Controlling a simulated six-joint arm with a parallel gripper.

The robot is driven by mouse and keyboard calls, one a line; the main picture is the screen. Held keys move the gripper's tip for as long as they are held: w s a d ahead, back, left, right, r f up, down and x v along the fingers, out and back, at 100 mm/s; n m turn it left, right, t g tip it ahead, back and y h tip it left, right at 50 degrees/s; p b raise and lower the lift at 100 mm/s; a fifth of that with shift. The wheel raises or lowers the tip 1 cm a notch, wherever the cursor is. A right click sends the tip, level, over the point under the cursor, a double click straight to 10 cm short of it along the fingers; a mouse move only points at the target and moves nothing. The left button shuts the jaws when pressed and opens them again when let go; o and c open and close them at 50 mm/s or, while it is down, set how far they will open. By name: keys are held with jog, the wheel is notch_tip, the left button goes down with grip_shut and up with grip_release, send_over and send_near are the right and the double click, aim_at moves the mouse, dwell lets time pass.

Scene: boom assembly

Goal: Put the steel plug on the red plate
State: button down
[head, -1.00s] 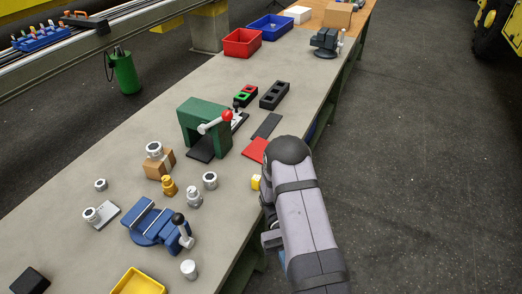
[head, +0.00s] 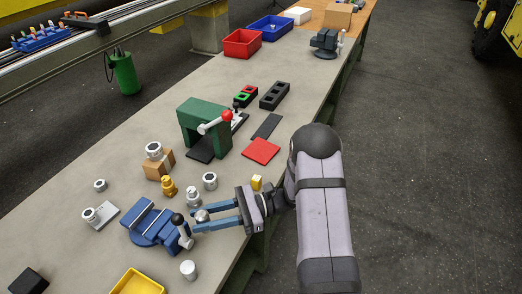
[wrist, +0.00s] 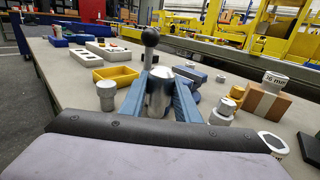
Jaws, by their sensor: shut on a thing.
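My gripper (head: 205,215) is low over the bench, right of the blue vise. I cannot tell whether the plug touches the bench. The red plate (head: 261,151) lies flat and bare on the bench, farther back, and is not visible in the wrist view.
The vise (head: 150,222) and its black-knobbed lever (head: 178,218) stand close left of the fingers. The green press (head: 205,125) stands left of the plate.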

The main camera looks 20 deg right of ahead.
jog(key=w+d+r+m+t+h+b, duration=0.45)
jog(key=w+d+t+b, duration=0.35)
jog(key=w+d, duration=0.45)
jog(key=w+d+r+m+t+h+b, duration=0.3)
jog(key=w+d+m+t+b, duration=0.3)
jog(key=w+d+b, duration=0.65)
jog(key=p, duration=0.1)
send_over(257, 155)
jog(key=shift+f, duration=5.05)
jog(key=shift+f, duration=0.15)
jog(key=c, duration=1.4)
grip_release()
jog(key=shift+o, duration=0.3)
jog(key=v, duration=1.2)
jog(key=shift+d+r, duration=0.15)
jog(key=shift+r, duration=0.1)
